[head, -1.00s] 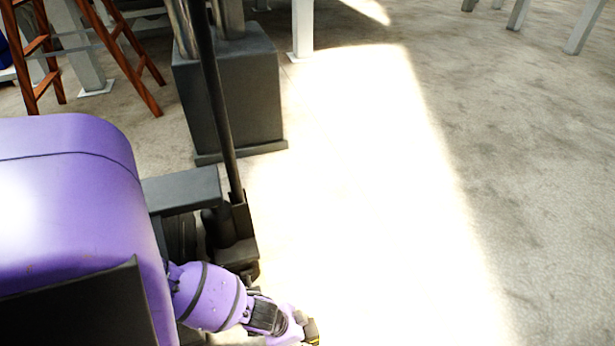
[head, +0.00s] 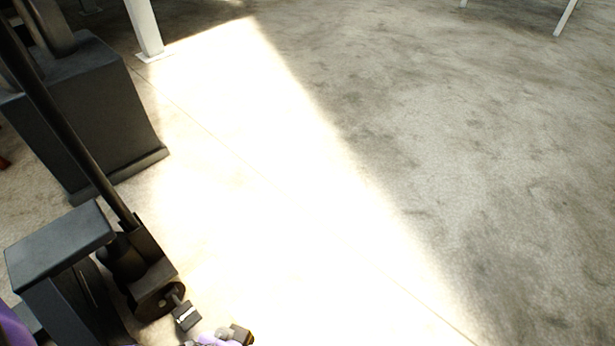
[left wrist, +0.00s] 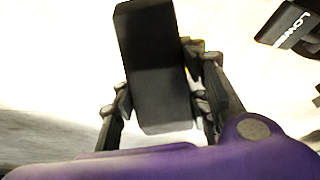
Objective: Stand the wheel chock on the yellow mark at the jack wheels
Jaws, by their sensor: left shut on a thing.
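In the left wrist view a dark block, which looks like the wheel chock (left wrist: 155,65), sits between the fingers of my left gripper (left wrist: 160,105). The gripper is shut on it, with a finger along each side. A dark round wheel (head: 155,303) is partly visible at the jack's foot. I cannot make out the yellow mark in either view. My right gripper is not in view.
A dark pedal lettered "LOWE..." (left wrist: 287,25) is close to the right of the chock; it also juts from the jack in the head view (head: 187,316). A grey pedestal (head: 95,125) and a white post (head: 146,30) stand behind. The floor to the right is open.

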